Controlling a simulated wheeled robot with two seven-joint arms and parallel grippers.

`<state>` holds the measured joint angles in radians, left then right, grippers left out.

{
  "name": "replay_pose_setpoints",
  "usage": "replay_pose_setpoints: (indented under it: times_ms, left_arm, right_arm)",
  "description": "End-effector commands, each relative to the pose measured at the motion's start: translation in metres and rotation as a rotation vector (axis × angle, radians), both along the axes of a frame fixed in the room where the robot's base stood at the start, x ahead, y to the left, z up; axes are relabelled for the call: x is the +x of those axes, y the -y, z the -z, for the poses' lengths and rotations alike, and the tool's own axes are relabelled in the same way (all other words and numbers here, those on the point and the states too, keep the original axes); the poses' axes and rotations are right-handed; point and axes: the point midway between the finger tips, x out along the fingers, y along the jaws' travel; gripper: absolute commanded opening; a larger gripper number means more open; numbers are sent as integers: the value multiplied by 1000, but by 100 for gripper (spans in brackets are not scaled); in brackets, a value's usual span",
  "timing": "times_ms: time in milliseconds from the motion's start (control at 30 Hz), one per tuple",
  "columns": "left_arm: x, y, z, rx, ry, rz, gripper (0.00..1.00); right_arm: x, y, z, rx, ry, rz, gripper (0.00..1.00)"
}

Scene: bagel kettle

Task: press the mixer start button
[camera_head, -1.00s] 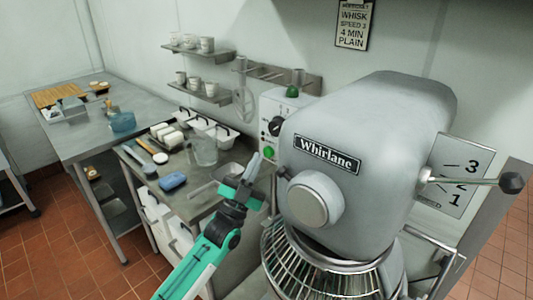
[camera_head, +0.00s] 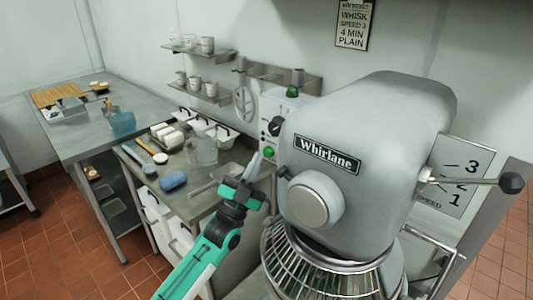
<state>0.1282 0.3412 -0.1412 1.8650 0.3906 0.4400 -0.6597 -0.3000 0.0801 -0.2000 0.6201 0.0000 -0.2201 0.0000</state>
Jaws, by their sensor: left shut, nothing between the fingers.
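The big grey mixer (camera_head: 370,150) with a "Whirlane" plate fills the right half of the view. Its pale control box (camera_head: 264,112) stands just left of the mixer head, partly hidden by it. On the box are a black dial (camera_head: 275,126) and, low down, a round green button (camera_head: 269,153). A green dome (camera_head: 292,92) sits on top of the box. My left gripper (camera_head: 255,164) is shut and empty, its tips pointing up just left of and slightly below the lower green button. I cannot tell whether they touch it. My right gripper is out of view.
A steel counter (camera_head: 200,203) at left holds a blue sponge (camera_head: 173,181), a clear jug (camera_head: 202,150) and white tubs. The wire bowl guard (camera_head: 315,265) is right of my left arm. A speed lever (camera_head: 480,182) sticks out at far right.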

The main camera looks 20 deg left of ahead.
Motion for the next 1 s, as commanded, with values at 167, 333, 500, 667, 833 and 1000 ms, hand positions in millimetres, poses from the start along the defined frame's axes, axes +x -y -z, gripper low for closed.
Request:
replay_pose_setpoints:
  times_ms: [167,333,500,667,833,1000]
  left_arm:
    - [0,0,0,0,0,0,0]
    - [2,1,0,0,0,0,0]
    - [7,3,0,-1,0,0,0]
    - [8,3,0,-1,0,1,0]
    - [8,3,0,0,0,0,0]
    - [9,3,0,0,0,0,0]
  right_arm:
    - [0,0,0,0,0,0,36]
    - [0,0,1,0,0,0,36]
    - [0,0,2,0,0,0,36]
    - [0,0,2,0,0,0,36]
    - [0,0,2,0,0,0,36]
    - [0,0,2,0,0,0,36]
